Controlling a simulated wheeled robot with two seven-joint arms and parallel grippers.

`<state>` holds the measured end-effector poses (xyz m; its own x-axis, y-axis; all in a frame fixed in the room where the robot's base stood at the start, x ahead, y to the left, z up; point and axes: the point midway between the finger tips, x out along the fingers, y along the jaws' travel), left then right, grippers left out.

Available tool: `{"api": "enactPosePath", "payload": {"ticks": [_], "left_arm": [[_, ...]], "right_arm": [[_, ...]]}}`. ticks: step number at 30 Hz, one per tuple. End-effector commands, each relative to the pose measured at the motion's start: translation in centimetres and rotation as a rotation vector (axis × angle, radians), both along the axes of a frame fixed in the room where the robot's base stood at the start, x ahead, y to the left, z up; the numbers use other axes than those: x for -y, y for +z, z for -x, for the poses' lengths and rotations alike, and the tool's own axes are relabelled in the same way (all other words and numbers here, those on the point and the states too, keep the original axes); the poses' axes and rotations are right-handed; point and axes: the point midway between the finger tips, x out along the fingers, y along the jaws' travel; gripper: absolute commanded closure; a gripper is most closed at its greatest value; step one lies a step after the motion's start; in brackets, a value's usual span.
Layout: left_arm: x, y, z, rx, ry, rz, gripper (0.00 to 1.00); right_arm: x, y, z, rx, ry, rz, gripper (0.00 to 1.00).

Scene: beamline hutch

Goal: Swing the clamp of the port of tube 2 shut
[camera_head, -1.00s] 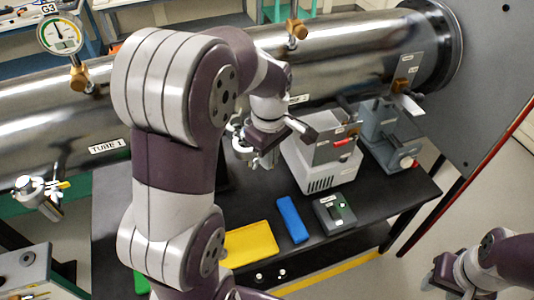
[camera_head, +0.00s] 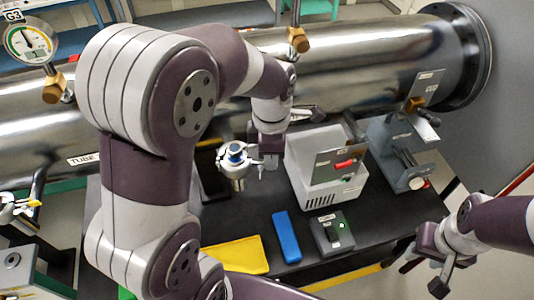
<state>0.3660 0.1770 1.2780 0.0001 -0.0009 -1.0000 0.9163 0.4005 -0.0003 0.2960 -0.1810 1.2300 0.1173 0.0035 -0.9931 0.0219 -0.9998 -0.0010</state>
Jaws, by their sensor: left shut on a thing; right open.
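The tube, polished steel (camera_head: 360,75), crosses the back of the camera_head view. A silvery port with a clamp (camera_head: 234,158) stands out below it, left of my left gripper (camera_head: 266,163). My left gripper is shut on a small part at the right side of this port, which looks like the clamp's arm; the jaws hide most of it. I cannot tell from this view how far the clamp is swung. My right gripper (camera_head: 425,276) is open and empty at the lower right, away from the port.
A grey-white box (camera_head: 325,180) with a red switch stands on the black table (camera_head: 265,204), right of the port. A grey stand (camera_head: 402,150) is farther right. A yellow tray (camera_head: 232,255), a blue block (camera_head: 287,237) and a small control box (camera_head: 332,233) lie in front.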

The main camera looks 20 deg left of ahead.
Motion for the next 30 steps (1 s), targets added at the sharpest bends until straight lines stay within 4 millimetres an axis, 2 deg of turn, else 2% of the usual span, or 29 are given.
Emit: {"api": "enactPosePath", "payload": {"ticks": [12, 30], "left_arm": [[-1.0, 0.1, -1.9, 0.006, 0.225, 0.003, 1.0], [-1.4, 0.2, -2.5, 0.012, 0.279, 0.001, 1.0]], "right_arm": [[0.0, 0.7, 0.0, 0.0, 0.0, 0.0, 0.57], [0.0, 0.8, 0.0, 0.0, 0.0, 0.0, 0.57]]}}
